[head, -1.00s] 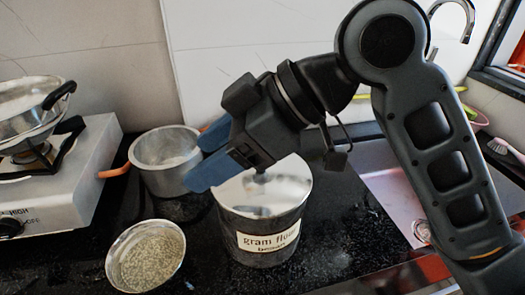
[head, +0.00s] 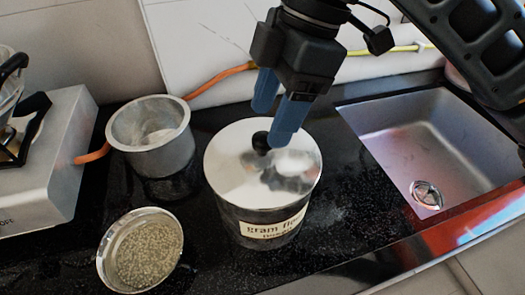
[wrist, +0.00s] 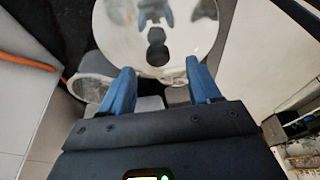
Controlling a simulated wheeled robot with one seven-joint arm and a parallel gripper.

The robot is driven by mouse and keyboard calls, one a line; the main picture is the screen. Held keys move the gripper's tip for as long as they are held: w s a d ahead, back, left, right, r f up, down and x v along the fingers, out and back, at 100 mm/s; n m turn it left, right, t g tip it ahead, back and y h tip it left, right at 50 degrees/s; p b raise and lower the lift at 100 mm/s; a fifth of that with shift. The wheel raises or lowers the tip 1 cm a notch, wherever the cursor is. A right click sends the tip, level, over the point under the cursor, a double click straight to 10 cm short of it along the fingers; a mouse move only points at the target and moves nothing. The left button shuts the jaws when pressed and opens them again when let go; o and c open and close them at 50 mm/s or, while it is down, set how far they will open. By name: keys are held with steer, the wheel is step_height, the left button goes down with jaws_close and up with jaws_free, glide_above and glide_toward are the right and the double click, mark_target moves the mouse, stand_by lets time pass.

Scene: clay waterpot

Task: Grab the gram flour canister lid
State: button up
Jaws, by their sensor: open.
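The gram flour canister (head: 262,231) stands on the dark counter, its label facing me. Its shiny round lid (head: 235,178) is on top, with a small black knob (head: 261,142) near the middle. In the wrist view the lid (wrist: 190,40) fills the upper middle, and the knob (wrist: 157,52) shows ahead of the fingers along with its reflection. My gripper (head: 272,128) is open and points down over the lid. In the head view its blue fingertips overlap the knob's right side. In the wrist view the knob lies between the finger lines, beyond the tips (wrist: 161,72); contact is not clear.
A stove (head: 45,165) is at the far left, with an orange hose (head: 222,78) along the wall. A sink (head: 395,130) lies to the right.

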mark_target(263, 138)
steer(key=shift+x, duration=1.7)
jaws_close()
